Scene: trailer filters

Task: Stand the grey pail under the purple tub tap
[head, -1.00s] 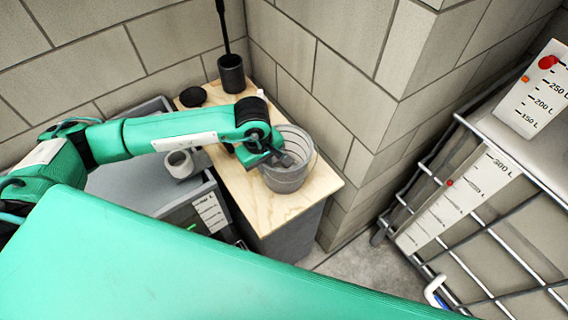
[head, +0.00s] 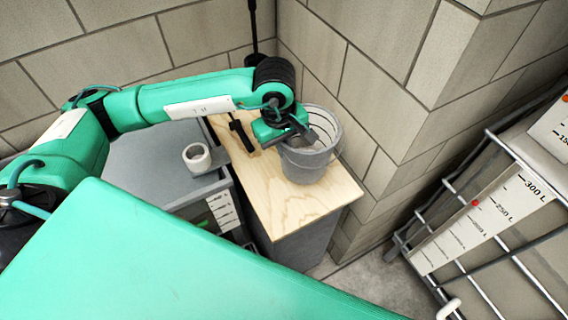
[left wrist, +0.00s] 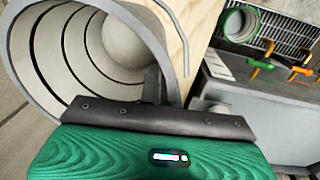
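The grey pail (head: 325,165), with ring marks inside, is over the wood-topped cabinet (head: 290,215) by the wall corner. It seems lifted a little off the top, but the gap under it is hard to see. My left gripper (head: 300,138) is at the pail's left rim and looks shut on it. In the left wrist view the pail (left wrist: 62,75) opens toward the camera, with one dark finger against the wall near the rim. The other finger is hidden. No purple tub or tap shows. My right gripper is not in view.
A grey bin (head: 140,170) stands left of the cabinet, with a white cup-like thing (head: 197,157) on its edge. A black holder with a rod (head: 253,25) is behind my arm. A caged tank (head: 480,215) stands at right. Bare floor (head: 375,285) lies between.

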